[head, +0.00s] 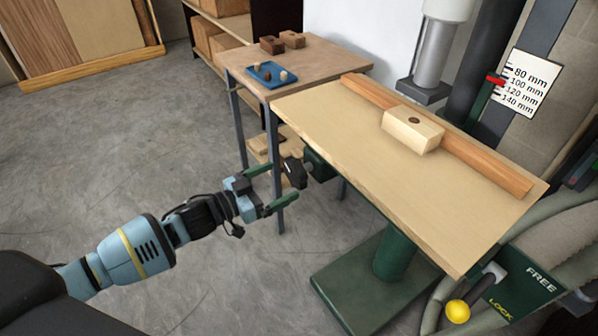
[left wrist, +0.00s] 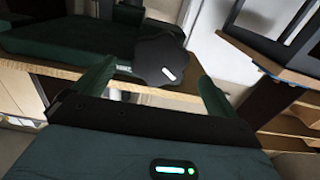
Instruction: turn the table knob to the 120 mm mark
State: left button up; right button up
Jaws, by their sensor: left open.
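The dark table knob (head: 295,172) sits on a short shaft at the left edge of the machine table (head: 400,185). In the left wrist view the black lobed knob (left wrist: 160,58) with a small white mark lies ahead, between the finger directions. My left gripper (head: 280,184) is open, with its green fingers pointing at the knob; contact cannot be told. The fingers also show in the left wrist view (left wrist: 155,72). The scale card (head: 522,84) reads 80 to 140 mm. The red pointer (head: 495,80) is near the 100 mm line; its exact reading is unclear. My right gripper is not visible.
A wooden block (head: 412,130) rests against the fence (head: 490,165). A lever with a yellow ball (head: 458,311) stands by the FREE and LOCK plate (head: 525,282). A side table (head: 330,60) with a blue tray (head: 271,75) stands behind the knob. Floor at left is clear.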

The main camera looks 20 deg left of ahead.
aim_at(291, 175)
pick_arm(q)
jog(key=x, duration=0.7)
jog(key=c, duration=1)
jog(key=shift+o, duration=0.2)
jog(key=shift+m, duration=0.3)
